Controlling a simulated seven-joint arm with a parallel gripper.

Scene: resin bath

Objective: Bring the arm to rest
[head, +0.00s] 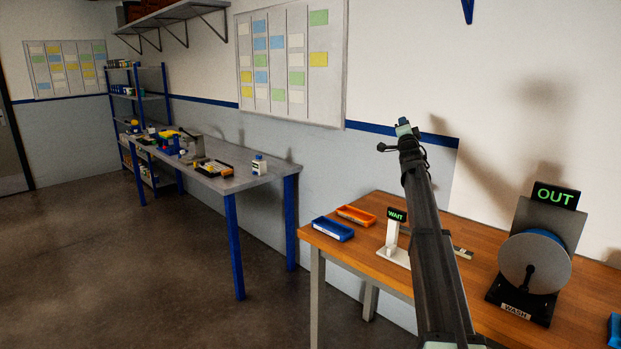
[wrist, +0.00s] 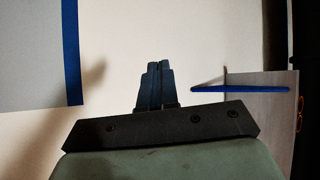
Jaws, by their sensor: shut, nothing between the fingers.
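My gripper (wrist: 158,68) shows in the wrist view with its two dark fingers together and nothing between them. Behind the fingers is pale wall. In the head view my arm rises from the bottom edge, over the wooden table, to its raised end in front of the wall. Nothing touches the gripper in either view.
The wooden table (head: 367,248) carries a blue tray (head: 333,229), an orange tray (head: 356,215), a white stand with a WAIT sign (head: 396,215), and a wash station (head: 535,262) with a lit OUT sign (head: 555,196). A grey workbench (head: 225,183) stands left. Floor between is clear.

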